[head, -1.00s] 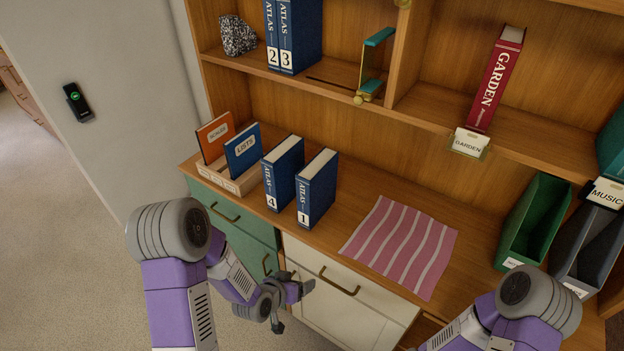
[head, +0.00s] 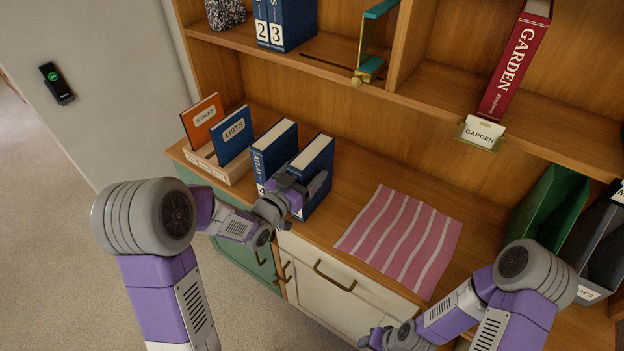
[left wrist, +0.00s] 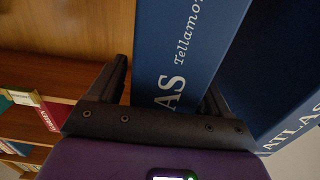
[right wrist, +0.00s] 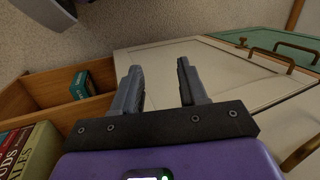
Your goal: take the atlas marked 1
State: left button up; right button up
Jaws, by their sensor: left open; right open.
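The blue atlas marked 1 (head: 318,157) stands upright on the desk top, to the right of the blue atlas marked 4 (head: 272,145). My left gripper (head: 303,188) is at its near side and hides the lower spine and the number. In the left wrist view, the atlas spine (left wrist: 180,50) lies between the open fingers (left wrist: 165,95), one on each side; I cannot tell whether they touch it. Atlas 4 (left wrist: 285,95) stands close beside the finger on the right there. My right gripper (right wrist: 160,85) is open and empty, low in front of the cabinet.
A wooden holder (head: 230,172) with an orange and a blue book stands left of the atlases. A striped pink cloth (head: 400,240) lies to the right. Atlases 2 and 3 (head: 290,25) and a red GARDEN book (head: 515,60) are on the shelf above.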

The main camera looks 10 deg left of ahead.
pick_arm(q)
jog(key=shift+w+d, duration=0.1)
jog(key=shift+w, duration=0.2)
grip_shut()
jog(key=shift+r, duration=0.2)
dwell(0.3)
